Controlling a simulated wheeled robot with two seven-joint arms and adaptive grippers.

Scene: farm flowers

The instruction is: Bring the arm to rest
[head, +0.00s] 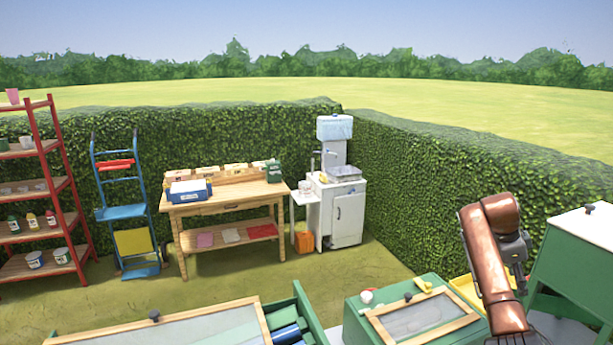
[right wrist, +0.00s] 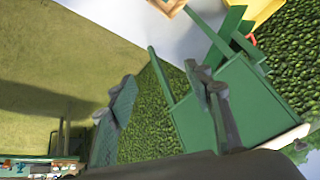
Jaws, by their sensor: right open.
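My right arm (head: 492,265), copper-brown, rises from the bottom right of the head view and bends at its top. Its lower end runs down toward the bottom edge, where the gripper is hard to make out. In the right wrist view my right gripper (right wrist: 165,108) shows two dark fingers spread wide apart. It is open and nothing is between the fingers. My left gripper and left arm are out of view.
A green box with a wood-framed lid (head: 418,316) stands just left of my right arm. A green cabinet (head: 572,268) stands close on its right. A larger framed green bin (head: 262,318) is at the front left. Open grass lies beyond, before the wooden bench (head: 232,188), sink (head: 344,208) and hedge.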

